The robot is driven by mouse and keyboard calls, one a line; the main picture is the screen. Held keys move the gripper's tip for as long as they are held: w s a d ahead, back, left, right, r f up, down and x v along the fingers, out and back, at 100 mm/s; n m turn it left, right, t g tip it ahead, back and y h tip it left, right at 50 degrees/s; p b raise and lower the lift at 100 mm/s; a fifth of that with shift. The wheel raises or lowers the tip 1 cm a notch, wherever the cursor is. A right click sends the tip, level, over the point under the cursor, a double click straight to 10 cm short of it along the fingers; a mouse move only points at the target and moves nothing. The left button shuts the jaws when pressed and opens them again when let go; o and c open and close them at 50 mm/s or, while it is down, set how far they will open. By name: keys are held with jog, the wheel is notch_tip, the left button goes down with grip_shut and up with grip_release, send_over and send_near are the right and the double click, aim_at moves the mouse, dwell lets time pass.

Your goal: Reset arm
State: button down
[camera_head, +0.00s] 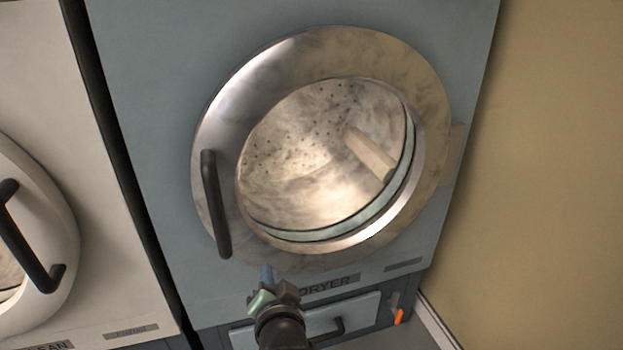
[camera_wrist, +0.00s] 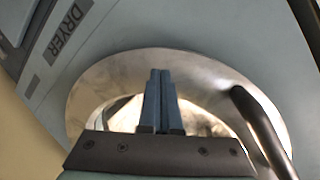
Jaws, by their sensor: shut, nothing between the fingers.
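My gripper (camera_head: 266,275) is at the lower middle of the head view, in front of the dryer's face, just below the round door's lower left rim. In the wrist view my gripper (camera_wrist: 160,75) has its two blue-grey fingers together with nothing between them. The blue-grey dryer (camera_head: 160,120) has a round metal door (camera_head: 225,120), which looks closed. Its black handle (camera_head: 215,205) is on the door's left side, above my gripper. In the wrist view the handle (camera_wrist: 262,130) is right of the fingers and apart from them.
A pale machine (camera_head: 90,240) with a black door handle (camera_head: 28,240) stands to the left, past a dark gap. A tan wall (camera_head: 550,150) is on the right. A lower panel (camera_head: 350,318) with a small handle and an orange item (camera_head: 400,316) sit beneath the dryer door.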

jog(key=s+d+r+n+t+h, duration=0.1)
jog(key=s+d+r+n, duration=0.15)
jog(key=r, duration=0.55)
jog(key=s+d+r+n+t+h, duration=0.1)
jog(key=s+d+r+n+h, duration=0.15)
jog(key=r, duration=0.55)
jog(key=s+d+r+n+t, duration=0.1)
jog(key=s+d+r+t, duration=0.15)
jog(key=r, duration=0.65)
jog(key=s+r+t+p, duration=0.3)
jog(key=s+r+p, duration=0.15)
jog(key=r, duration=0.85)
jog(key=s+r+t+p, duration=0.35)
jog(key=r+p, duration=0.25)
jog(key=r, duration=0.7)
jog(key=s+r+t+p, duration=0.3)
jog(key=s+r+p, duration=0.15)
jog(key=r, duration=0.85)
notch_tip(320, 180, up, 34)
jog(key=p, duration=3.5)
jog(key=shift+w+g, duration=0.3)
jog(key=shift+w, duration=0.1)
jog(key=shift+r, duration=0.1)
